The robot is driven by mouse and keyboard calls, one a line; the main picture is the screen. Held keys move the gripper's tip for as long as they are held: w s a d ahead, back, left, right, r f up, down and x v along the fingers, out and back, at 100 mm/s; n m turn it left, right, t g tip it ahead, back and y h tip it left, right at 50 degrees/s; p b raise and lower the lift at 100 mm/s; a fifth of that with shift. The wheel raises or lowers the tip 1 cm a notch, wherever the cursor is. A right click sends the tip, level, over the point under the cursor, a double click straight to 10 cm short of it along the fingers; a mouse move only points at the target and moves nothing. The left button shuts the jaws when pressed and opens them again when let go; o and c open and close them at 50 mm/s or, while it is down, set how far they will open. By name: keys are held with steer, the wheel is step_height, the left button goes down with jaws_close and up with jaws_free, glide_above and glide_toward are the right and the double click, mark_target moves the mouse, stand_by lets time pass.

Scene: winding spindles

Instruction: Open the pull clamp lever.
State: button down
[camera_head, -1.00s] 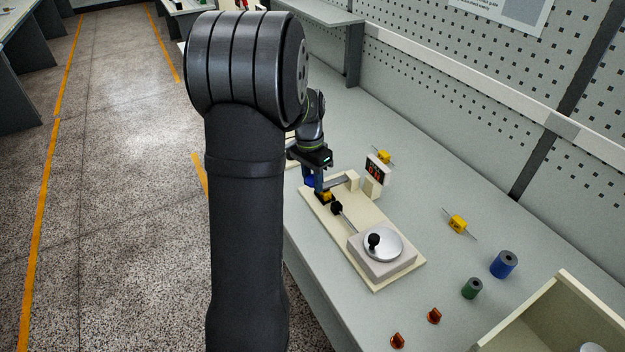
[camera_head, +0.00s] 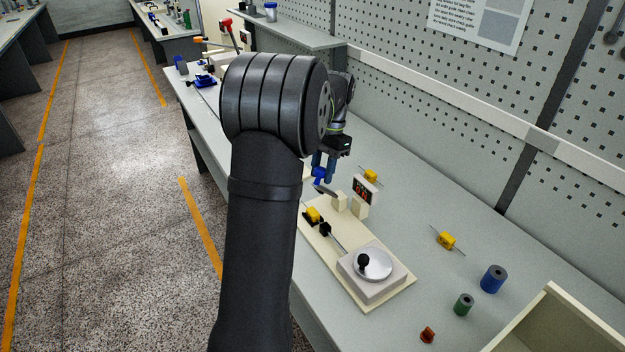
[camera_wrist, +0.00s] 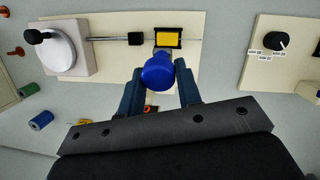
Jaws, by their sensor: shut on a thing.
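The pull clamp lever is a grey arm (camera_head: 326,191) with a blue knob (camera_head: 319,173), on a cream post (camera_head: 340,203) on the cream baseboard (camera_head: 385,300). The lever is raised, with its knob above the board. My gripper (camera_wrist: 158,84) is shut on the blue knob, one dark blue finger on each side; it also shows in the head view (camera_head: 324,165). A yellow block (camera_wrist: 167,39) sits in a black holder below, clear of the knob; it also shows in the head view (camera_head: 313,214). My gripper hides most of the lever in the wrist view.
A silver disc with a black crank knob (camera_head: 374,264) is at the near end of the board. A red-digit display (camera_head: 364,191) stands beside the post. Yellow parts (camera_head: 446,240), blue (camera_head: 493,279) and green (camera_head: 464,304) spools and a cream bin (camera_head: 560,325) lie right.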

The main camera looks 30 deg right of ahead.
steer(key=d+y, duration=0.3)
steer(key=d, duration=0.4)
steer(key=shift+s+r, duration=0.2)
steer(key=shift+r, duration=0.15)
steer(key=c, duration=1.1)
jaws_free()
steer(key=shift+o, duration=0.2)
steer(key=shift+r, duration=0.1)
steer(key=shift+w, duration=0.1)
